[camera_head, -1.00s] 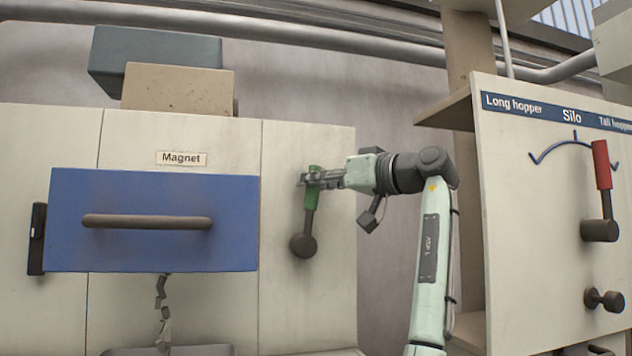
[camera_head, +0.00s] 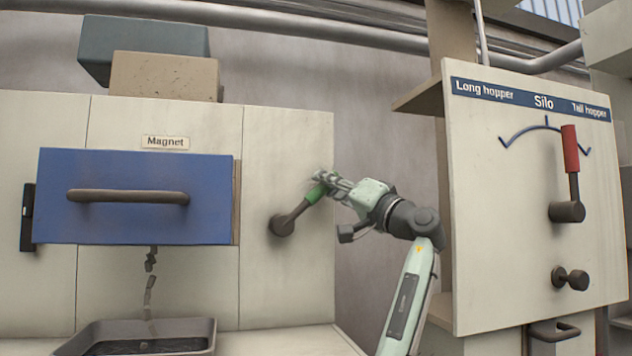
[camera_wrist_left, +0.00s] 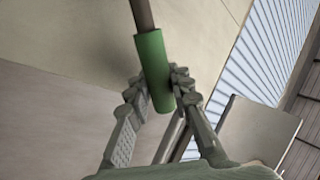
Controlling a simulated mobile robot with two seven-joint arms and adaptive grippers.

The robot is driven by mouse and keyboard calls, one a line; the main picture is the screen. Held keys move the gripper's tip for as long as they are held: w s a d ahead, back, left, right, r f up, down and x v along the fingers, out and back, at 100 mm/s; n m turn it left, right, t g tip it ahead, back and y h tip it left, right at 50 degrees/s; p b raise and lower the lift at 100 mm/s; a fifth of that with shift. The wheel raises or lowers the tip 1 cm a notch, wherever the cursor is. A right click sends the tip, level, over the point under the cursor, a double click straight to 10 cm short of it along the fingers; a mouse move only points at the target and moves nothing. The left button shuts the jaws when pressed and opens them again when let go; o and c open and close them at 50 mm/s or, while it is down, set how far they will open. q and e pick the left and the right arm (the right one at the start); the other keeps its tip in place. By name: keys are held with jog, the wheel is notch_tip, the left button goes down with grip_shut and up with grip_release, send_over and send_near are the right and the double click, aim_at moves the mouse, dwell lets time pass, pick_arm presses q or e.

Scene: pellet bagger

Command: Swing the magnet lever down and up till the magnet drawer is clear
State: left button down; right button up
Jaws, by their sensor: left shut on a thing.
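The magnet lever (camera_head: 297,212) is a dark arm on a round pivot, with a green grip, right of the magnet drawer. It tilts up and to the right. My left gripper (camera_head: 325,184) is shut on the green grip. In the left wrist view the green grip (camera_wrist_left: 154,68) sits between the fingers of my left gripper (camera_wrist_left: 160,95). The blue magnet drawer (camera_head: 135,220) has a brown bar handle and stands a little proud of the panel. Dark bits (camera_head: 149,283) hang or fall below it. My right gripper is not in view.
A dark tray (camera_head: 190,328) stands below the drawer. A silo panel (camera_head: 490,240) with a red-gripped lever (camera_head: 571,165) and a dark knob (camera_head: 570,278) stands at the right. A tan block (camera_head: 165,76) sits above the drawer. A gap lies between the two panels.

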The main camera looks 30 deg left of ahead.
pick_arm(q)
jog(key=shift+w+d+f+m+t+b, duration=0.25)
jog(key=shift+f+m+t, duration=0.2)
jog(key=shift+m, duration=0.25)
jog(key=shift+w+d+f+m+t+b, duration=0.2)
jog(key=shift+f+m+t, duration=0.2)
jog(key=shift+m, duration=0.3)
jog(key=shift+w+d+f+m+t+b, duration=0.15)
jog(key=shift+w+f+m+t+b, duration=0.1)
jog(key=shift+f+m+t, duration=0.35)
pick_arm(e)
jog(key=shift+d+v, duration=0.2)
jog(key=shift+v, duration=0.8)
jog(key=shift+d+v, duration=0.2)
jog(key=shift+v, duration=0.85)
pick_arm(q)
jog(key=shift+r, duration=0.2)
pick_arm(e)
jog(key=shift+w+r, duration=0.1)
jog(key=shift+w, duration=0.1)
pick_arm(q)
jog(key=c, duration=1.3)
grip_release()
jog(key=v, duration=1.2)
jog(key=shift+f, duration=0.1)
